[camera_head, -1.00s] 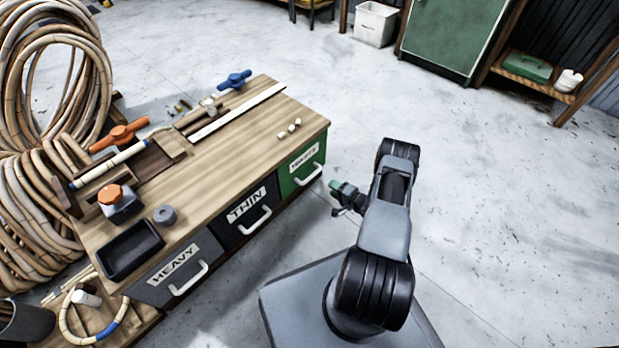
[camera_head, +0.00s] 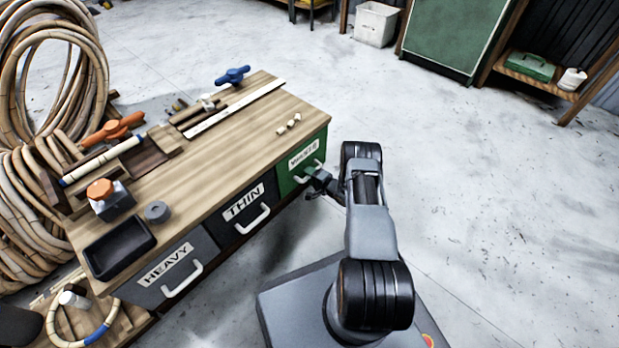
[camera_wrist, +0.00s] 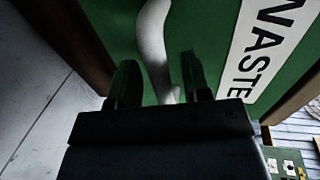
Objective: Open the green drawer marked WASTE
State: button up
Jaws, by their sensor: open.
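The green WASTE drawer (camera_head: 287,181) is at the right end of the workbench front, and it looks closed. Its white handle (camera_head: 313,171) is partly hidden by my gripper (camera_head: 318,180) in the head view. In the wrist view the green drawer front (camera_wrist: 210,30) fills the upper part, with the WASTE label (camera_wrist: 262,45) at right. The white handle (camera_wrist: 152,45) runs down between the two dark fingers of my gripper (camera_wrist: 155,82). The fingers are apart, on either side of the handle. I cannot tell whether they touch it.
The grey HEAVY drawer (camera_head: 150,283) and dark THIN drawer (camera_head: 230,228) sit left of the green one, both closed. Small pale pieces (camera_head: 289,124) lie on the bench top (camera_head: 240,150) above the green drawer. The floor (camera_head: 470,200) to the right is clear.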

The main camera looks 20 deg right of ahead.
jog(key=shift+w+a, duration=0.1)
jog(key=shift+w, duration=0.1)
jog(key=shift+c, duration=0.3)
grip_shut()
